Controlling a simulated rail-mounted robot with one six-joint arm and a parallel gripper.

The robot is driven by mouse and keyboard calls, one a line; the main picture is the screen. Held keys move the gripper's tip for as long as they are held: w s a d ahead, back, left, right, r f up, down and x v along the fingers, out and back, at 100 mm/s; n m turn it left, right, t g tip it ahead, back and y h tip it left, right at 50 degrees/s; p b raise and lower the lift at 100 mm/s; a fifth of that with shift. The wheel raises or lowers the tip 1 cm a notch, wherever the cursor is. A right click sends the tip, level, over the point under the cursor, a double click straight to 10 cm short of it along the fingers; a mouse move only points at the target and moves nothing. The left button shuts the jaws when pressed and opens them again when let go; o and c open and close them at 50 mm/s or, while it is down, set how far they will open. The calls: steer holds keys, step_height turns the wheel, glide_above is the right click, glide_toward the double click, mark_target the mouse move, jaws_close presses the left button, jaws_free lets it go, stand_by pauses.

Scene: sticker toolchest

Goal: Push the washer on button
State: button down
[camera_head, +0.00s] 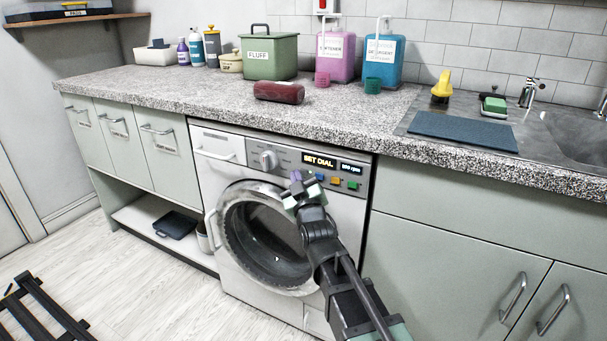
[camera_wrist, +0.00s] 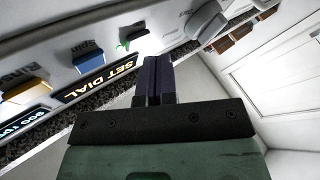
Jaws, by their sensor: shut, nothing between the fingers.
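The washer (camera_head: 207,190) stands under the counter with its round door shut. Its panel carries a grey dial (camera_head: 268,160), a display reading "SET DIAL" (camera_head: 319,161), and blue (camera_head: 320,177), orange (camera_head: 335,181) and green (camera_head: 352,185) buttons. My gripper (camera_head: 296,176) is shut and empty in front of the panel, left of the blue button. The wrist view shows the panel turned over: the blue button (camera_wrist: 86,54), the orange button (camera_wrist: 28,88) and a small green mark (camera_wrist: 124,45) near my shut fingertips (camera_wrist: 156,62). I cannot tell whether the fingertips touch the panel.
The washer's drawer handle (camera_head: 215,155) is at the panel's left. The counter (camera_head: 200,95) above holds a dark red object (camera_head: 279,92), a green "FLUFF" bin (camera_head: 268,60), and pink and blue dispensers. Cabinets (camera_head: 455,245) flank the washer.

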steer(key=shift+s, duration=0.1)
steer(key=s+a, duration=0.2)
steer(key=s, duration=0.1)
steer(key=s+a, duration=0.1)
steer(key=s, duration=0.1)
steer(key=shift+d, duration=0.1)
stand_by(1.8)
